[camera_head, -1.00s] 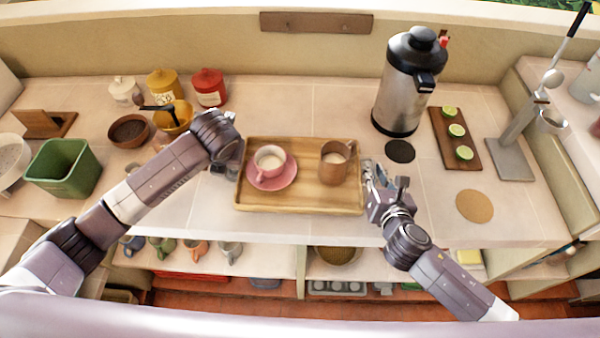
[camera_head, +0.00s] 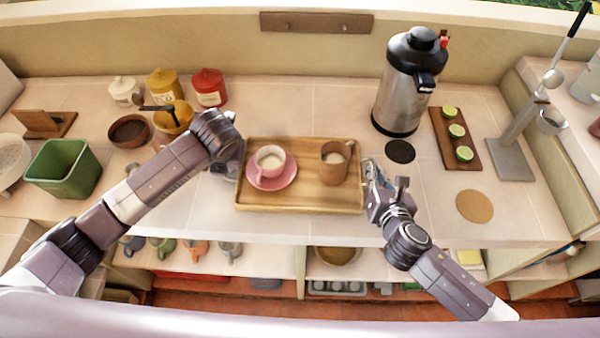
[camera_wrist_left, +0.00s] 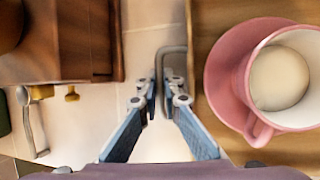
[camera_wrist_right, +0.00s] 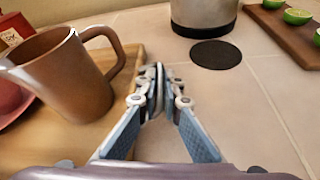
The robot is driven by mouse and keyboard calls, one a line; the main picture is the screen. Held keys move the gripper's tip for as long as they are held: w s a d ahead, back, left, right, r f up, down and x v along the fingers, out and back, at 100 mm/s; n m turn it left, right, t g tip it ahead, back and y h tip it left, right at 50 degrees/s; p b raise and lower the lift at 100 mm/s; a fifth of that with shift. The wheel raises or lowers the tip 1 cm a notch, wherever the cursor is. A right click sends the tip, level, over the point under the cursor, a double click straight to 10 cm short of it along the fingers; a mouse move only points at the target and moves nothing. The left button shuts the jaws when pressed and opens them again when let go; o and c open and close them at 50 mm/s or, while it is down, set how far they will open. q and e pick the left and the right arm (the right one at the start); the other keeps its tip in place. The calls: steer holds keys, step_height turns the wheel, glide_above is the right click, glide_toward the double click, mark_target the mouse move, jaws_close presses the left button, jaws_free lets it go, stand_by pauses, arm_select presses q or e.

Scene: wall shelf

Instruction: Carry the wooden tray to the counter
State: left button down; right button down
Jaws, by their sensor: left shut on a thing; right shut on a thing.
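The wooden tray (camera_head: 300,200) rests on, or very close above, the tiled counter in the head view; I cannot tell which. My left gripper (camera_wrist_left: 164,100) is shut on the tray's left handle, a thin metal loop in the left wrist view. My right gripper (camera_wrist_right: 158,98) is shut on the handle at the tray's right end. The pink cup and brown mug stand upright.
A steel dispenser (camera_head: 404,85) stands behind right, near a dark round coaster (camera_head: 400,151). A board with lime halves (camera_head: 457,131), a cork mat (camera_head: 474,206) and a metal stand (camera_head: 511,158) are at right. Canisters (camera_head: 209,87), bowls and a green bin (camera_head: 64,168) are at left.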

arm_select(q)
steer(key=shift+w+r, duration=0.1)
steer(key=shift+r, duration=0.2)
arm_select(e)
steer(key=shift+w+r, duration=0.1)
steer(key=shift+r, duration=0.2)
